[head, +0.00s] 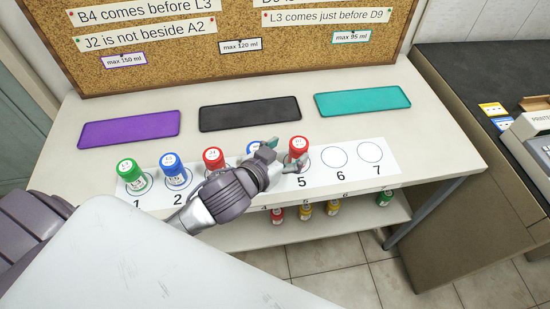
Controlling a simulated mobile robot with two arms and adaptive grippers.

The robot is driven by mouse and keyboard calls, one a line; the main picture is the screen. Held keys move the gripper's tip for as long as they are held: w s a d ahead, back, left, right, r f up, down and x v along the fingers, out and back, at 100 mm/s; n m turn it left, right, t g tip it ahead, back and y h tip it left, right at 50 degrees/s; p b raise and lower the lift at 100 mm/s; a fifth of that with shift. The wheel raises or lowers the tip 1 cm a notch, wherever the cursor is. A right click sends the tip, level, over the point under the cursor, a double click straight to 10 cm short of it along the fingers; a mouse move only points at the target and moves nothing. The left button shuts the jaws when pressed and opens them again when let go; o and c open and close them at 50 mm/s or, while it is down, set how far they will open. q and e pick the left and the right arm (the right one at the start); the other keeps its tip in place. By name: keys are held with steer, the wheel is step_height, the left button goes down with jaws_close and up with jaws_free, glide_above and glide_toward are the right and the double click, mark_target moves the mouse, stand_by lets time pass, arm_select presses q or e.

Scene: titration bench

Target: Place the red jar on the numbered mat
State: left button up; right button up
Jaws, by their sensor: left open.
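The numbered mat (320,179) is a white strip with circles along the bench front. A red jar (298,148) stands upright at circle 5. My left gripper (281,155) is open, just left of this jar, with one finger reaching in front of its lower part; I cannot tell if they touch. Another red jar (213,158) stands at circle 3, partly hidden by my left gripper. A green jar (131,174) is at circle 1 and a blue jar (174,171) at circle 2. A second blue jar (254,147) shows behind my gripper, mostly hidden. Circles 6 and 7 are empty.
Behind the mat lie a purple pad (130,129), a black pad (249,113) and a teal pad (362,101), all empty. A corkboard (240,60) with notes stands behind. A lower shelf (350,219) holds more jars. A dark counter (455,75) with a printer is at right.

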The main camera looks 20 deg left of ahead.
arm_select(q)
steer(key=v, duration=0.6)
steer(key=shift+w, duration=0.1)
stand_by(0.3)
